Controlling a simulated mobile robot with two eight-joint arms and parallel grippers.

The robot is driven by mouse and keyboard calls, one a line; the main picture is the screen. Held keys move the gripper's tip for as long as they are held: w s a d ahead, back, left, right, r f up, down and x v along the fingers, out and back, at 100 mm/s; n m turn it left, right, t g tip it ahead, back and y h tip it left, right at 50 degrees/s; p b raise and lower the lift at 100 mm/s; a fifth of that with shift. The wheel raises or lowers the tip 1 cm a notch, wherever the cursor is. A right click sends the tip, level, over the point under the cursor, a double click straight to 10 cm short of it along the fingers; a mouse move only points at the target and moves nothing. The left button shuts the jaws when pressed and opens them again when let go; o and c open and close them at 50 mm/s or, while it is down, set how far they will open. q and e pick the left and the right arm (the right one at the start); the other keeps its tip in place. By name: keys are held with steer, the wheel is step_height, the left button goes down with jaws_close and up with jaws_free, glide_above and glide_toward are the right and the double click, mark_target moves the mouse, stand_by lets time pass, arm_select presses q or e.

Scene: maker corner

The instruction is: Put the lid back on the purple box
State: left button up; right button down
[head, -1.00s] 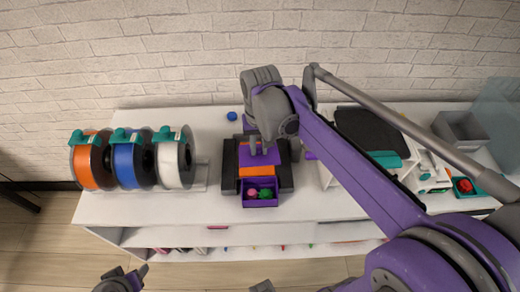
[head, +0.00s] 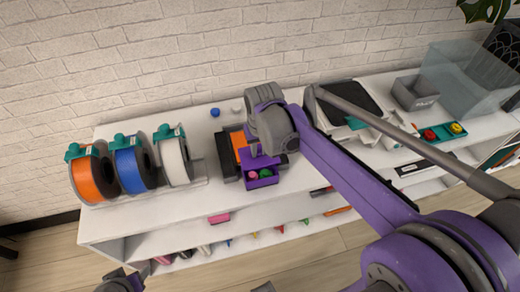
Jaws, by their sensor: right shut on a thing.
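The open purple box (head: 262,183) stands near the front edge of the white shelf top, with a pink ball (head: 253,175) and a green ball (head: 265,173) showing inside. My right gripper (head: 255,150) points down and is shut on the purple lid (head: 262,162). The lid is at the back side of the box and does not cover the two balls. I cannot tell whether it touches the box rim. My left gripper (head: 122,282) is low at the bottom left, away from the box, partly cut off; its jaw state is unclear.
Orange, blue and white spools (head: 128,172) stand to the left. A blue ball (head: 215,112) lies behind. A teal tray (head: 440,133) and grey bin (head: 412,92) are to the right.

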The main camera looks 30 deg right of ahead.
mark_target(261, 158)
steer(key=shift+s+f, duration=0.1)
steer(key=shift+d+f+b, duration=0.1)
steer(key=shift+f+b, duration=0.35)
steer(key=shift+f, duration=0.2)
step_height(261, 158, down, 3)
steer(key=shift+f+b, duration=0.1)
steer(key=shift+b, duration=1.05)
steer(key=shift+f+b, duration=0.5)
steer(key=shift+f, duration=0.35)
steer(key=shift+f, duration=0.25)
stand_by(0.4)
steer(key=shift+c, duration=0.6)
jaws_free()
